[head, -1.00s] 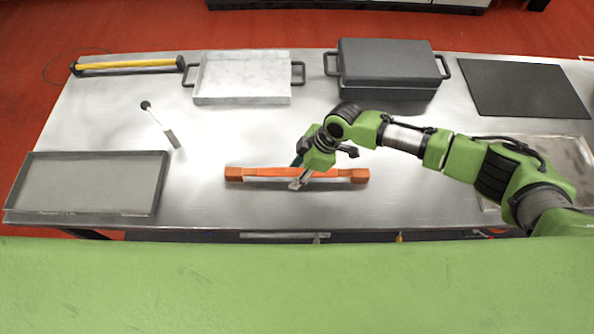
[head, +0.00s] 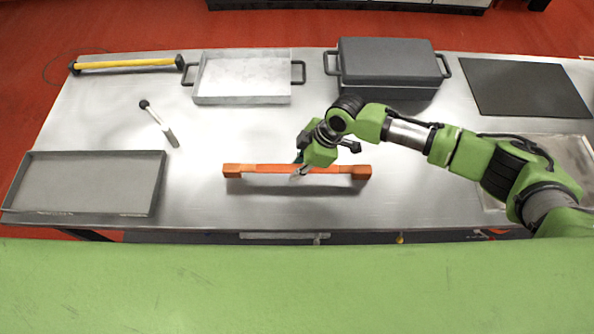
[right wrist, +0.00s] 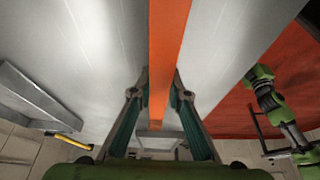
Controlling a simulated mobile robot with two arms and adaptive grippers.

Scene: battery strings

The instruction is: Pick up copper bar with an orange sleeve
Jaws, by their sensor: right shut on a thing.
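The copper bar with an orange sleeve (head: 264,169) is long and straight, with thicker copper-orange block ends. It lies level from left to right in the head view, a little above the table, with its shadow below it. My right gripper (head: 301,171) is shut on the bar near its middle, from above. In the right wrist view the orange sleeve (right wrist: 168,45) runs between the two fingers of the right gripper (right wrist: 160,98), which press on its sides.
On the steel table (head: 215,205) stand a grey tray (head: 88,208) at the left, a white tray (head: 243,98), a dark lidded case (head: 388,62) and a black mat (head: 525,88).

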